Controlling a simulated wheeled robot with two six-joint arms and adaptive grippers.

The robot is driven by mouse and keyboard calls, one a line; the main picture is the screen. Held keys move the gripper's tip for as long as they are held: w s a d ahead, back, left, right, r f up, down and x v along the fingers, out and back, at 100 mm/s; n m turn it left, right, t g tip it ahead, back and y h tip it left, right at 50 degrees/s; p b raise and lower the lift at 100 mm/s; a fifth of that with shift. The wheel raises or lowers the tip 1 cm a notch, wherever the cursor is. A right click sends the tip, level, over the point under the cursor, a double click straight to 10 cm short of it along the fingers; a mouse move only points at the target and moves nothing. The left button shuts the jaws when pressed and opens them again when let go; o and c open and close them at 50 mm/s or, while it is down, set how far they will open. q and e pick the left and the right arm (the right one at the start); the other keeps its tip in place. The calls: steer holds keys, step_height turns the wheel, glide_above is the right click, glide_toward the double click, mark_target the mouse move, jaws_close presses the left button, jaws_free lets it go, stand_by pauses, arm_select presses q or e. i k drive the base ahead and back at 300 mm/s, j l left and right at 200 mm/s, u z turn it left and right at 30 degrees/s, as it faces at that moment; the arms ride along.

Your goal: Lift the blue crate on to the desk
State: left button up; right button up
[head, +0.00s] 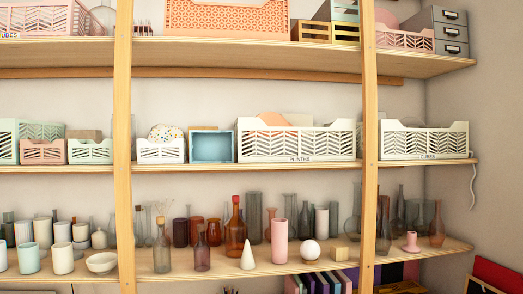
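A light blue open-fronted box (211,147) stands on the middle shelf, left of centre, with its opening towards me. It is the only plainly blue crate-like thing in view, and it looks empty. It stands between a white slatted crate on its left and a long white crate on its right. I cannot tell whether it touches them. No desk shows in this view. Neither of my grippers is in view.
The middle shelf (300,163) also holds a long white crate (295,148), a small white crate (160,152) and a pink crate (43,153). Two wooden uprights (123,200) (369,200) stand in front. Bottles and vases crowd the lower shelf (200,272).

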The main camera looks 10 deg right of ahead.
mark_target(211, 146)
steer(key=j+z, duration=0.85)
steer(key=k+j+z, duration=0.1)
steer(key=j+z, duration=0.15)
steer(key=z, duration=0.2)
